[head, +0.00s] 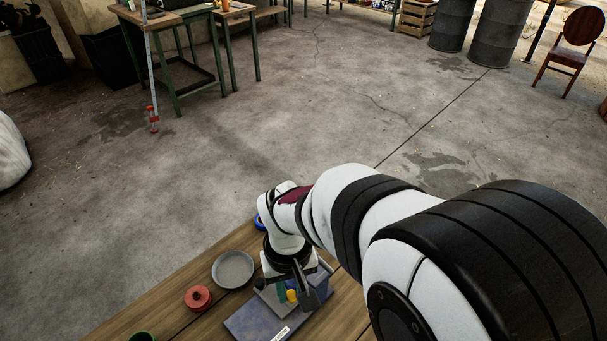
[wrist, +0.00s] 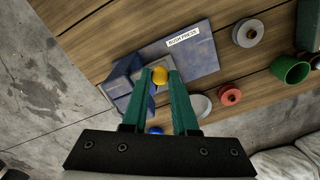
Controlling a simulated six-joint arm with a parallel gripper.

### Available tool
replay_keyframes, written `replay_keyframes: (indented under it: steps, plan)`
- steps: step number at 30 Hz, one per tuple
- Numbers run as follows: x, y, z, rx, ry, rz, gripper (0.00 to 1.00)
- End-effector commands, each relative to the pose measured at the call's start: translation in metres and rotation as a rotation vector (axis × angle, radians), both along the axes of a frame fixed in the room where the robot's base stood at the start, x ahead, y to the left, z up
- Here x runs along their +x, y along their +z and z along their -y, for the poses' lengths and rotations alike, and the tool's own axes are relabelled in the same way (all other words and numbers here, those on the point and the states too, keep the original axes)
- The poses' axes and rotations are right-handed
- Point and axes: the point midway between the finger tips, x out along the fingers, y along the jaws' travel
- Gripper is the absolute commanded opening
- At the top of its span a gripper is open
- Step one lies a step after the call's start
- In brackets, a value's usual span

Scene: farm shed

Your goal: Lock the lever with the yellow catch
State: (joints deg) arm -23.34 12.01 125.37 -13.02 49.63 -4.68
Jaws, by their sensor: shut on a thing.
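The press (head: 262,318) is a flat blue-grey base with a white label, on the wooden table below my arm. In the wrist view its base (wrist: 200,60) bears the label "BUSH PRESS", and a raised blue-grey part (wrist: 122,72) stands at its left end. The yellow catch (wrist: 159,75) shows as a round knob between the tips of my gripper (wrist: 160,82); it also shows small in the head view (head: 291,296). My gripper's green fingers are closed on this knob. I cannot clearly make out the lever; the fingers and arm hide part of the press.
A blue ring-like thing (head: 260,223) is partly behind my wrist. A grey spool-like piece (wrist: 248,33) lies beyond the label end.

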Motion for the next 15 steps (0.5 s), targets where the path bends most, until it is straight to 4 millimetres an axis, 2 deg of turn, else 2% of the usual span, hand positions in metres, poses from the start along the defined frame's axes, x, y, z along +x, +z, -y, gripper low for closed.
replay_keyframes:
  steps: [15]
  plan:
    - [0.0029,0.0001,0.0028,0.0,-0.002,0.0,0.0]
